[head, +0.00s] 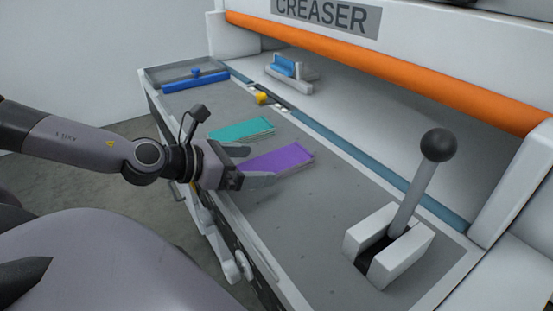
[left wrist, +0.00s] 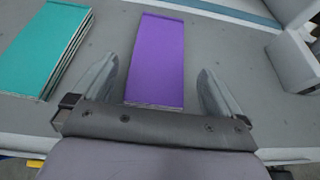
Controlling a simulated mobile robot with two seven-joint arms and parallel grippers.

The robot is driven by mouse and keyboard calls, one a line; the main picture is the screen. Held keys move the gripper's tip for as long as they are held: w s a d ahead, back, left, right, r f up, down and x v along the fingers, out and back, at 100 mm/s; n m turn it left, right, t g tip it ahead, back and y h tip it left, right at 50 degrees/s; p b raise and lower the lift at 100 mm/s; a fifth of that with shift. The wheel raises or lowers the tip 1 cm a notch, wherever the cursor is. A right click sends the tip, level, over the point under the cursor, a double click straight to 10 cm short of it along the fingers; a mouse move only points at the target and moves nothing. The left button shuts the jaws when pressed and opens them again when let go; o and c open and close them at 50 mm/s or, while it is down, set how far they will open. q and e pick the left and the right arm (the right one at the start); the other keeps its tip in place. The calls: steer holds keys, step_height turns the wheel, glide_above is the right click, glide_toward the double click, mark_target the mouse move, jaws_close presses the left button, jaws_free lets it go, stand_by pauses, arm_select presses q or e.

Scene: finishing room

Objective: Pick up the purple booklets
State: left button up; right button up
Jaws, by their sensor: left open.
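The purple booklets (head: 280,158) lie as a flat stack on the grey bed of the creaser. In the left wrist view the purple stack (left wrist: 157,60) lies between the fingers, its near end close to the palm. My left gripper (head: 255,165) is open at the near left end of the stack. In the left wrist view its two fingers (left wrist: 160,85) stand apart on either side of the stack, with a gap on each side. My right gripper is not in view.
A teal stack of booklets (head: 243,130) lies left of the purple one; it also shows in the left wrist view (left wrist: 45,50). A lever with a black ball (head: 438,145) stands at the right. A blue bar (head: 196,81) lies at the far left. Bare bed lies between purple stack and lever.

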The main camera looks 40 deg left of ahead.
mark_target(275, 164)
arm_select(q)
steer(key=shift+p+x, duration=0.65)
steer(key=shift+x, duration=0.5)
steer(key=shift+w+f, duration=0.1)
steer(key=shift+w, duration=0.2)
steer(key=c, duration=1)
steer(key=shift+c, duration=0.5)
